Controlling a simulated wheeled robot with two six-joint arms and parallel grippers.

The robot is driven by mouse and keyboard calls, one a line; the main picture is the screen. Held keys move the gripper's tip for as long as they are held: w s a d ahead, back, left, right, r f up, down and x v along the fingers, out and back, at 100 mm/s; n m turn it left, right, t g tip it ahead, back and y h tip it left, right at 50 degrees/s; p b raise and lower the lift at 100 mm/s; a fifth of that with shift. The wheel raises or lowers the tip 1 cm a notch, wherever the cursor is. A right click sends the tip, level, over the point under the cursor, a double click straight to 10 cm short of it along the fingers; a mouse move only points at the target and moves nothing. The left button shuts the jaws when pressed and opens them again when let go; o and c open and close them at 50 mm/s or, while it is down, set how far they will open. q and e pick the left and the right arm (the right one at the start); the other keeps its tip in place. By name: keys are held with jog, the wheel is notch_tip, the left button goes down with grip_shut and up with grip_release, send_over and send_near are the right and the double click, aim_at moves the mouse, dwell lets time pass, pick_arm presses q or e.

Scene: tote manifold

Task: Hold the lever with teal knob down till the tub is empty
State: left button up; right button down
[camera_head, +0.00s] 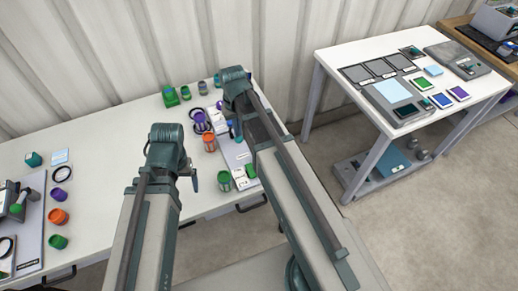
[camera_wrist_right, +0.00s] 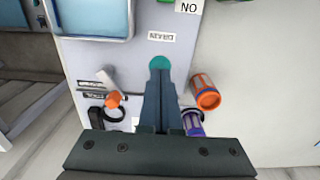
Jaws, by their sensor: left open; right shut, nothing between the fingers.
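The teal knob (camera_wrist_right: 159,62) shows in the right wrist view, at the tips of my right gripper (camera_wrist_right: 161,72). The fingers are shut, with nothing between them, and partly cover the knob; I cannot tell whether they touch it. The lever under the knob is hidden. A blue rectangular tub (camera_wrist_right: 95,18) with a pale rim is at the top left of that view; its level is unclear. In the head view my right gripper (camera_head: 233,127) is over the grey panel (camera_head: 236,153). My left gripper (camera_head: 190,180) is open and empty above the table's front.
A second lever with an orange knob (camera_wrist_right: 114,99) stands left of my right fingers. An orange jar (camera_wrist_right: 205,92) and a purple jar (camera_wrist_right: 193,122) are close on the right. Several jars stand along the table. The white tabletop (camera_head: 110,140) left of my arms is mostly clear.

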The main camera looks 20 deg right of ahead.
pick_arm(q)
jog(key=shift+f+b, duration=2.05)
jog(key=shift+f, duration=0.15)
pick_arm(e)
jog(key=shift+f, duration=2.2)
pick_arm(q)
jog(key=shift+r, duration=0.1)
pick_arm(e)
jog(key=shift+r, duration=0.1)
notch_tip(320, 180, up, 6)
jog(key=p, duration=0.5)
jog(key=shift+f+p, duration=0.25)
jog(key=shift+p, duration=0.1)
pick_arm(q)
notch_tip(320, 180, up, 5)
jog(key=shift+r, duration=0.2)
pick_arm(e)
jog(key=shift+f, duration=0.1)
jog(key=s+a+n+h, duration=0.1)
jog(key=s+a+n, duration=0.2)
jog(key=s+a, duration=0.7)
jog(key=s, duration=0.4)
jog(key=shift+s+a, duration=0.2)
jog(key=shift+a, duration=0.05)
